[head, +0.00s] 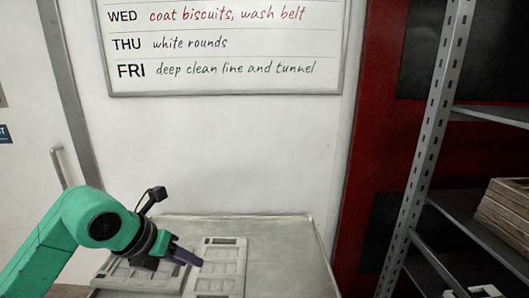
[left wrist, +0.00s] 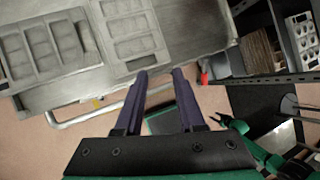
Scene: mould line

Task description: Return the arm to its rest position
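My left arm (head: 75,225) is green and comes in from the lower left in the head view. Its gripper (head: 187,258), with dark purple fingers, is over the metal table in that view. In the left wrist view the two fingers of this gripper (left wrist: 160,75) stand apart with nothing between them but floor and the table's edge region. The gripper is open and empty.
A metal table (head: 290,258) bears two grey mould trays, one at right (head: 222,263) and one partly behind the gripper (head: 130,277). A metal shelf rack (head: 428,130) with a wooden crate (head: 505,213) stands at the right. A whiteboard (head: 225,45) hangs behind.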

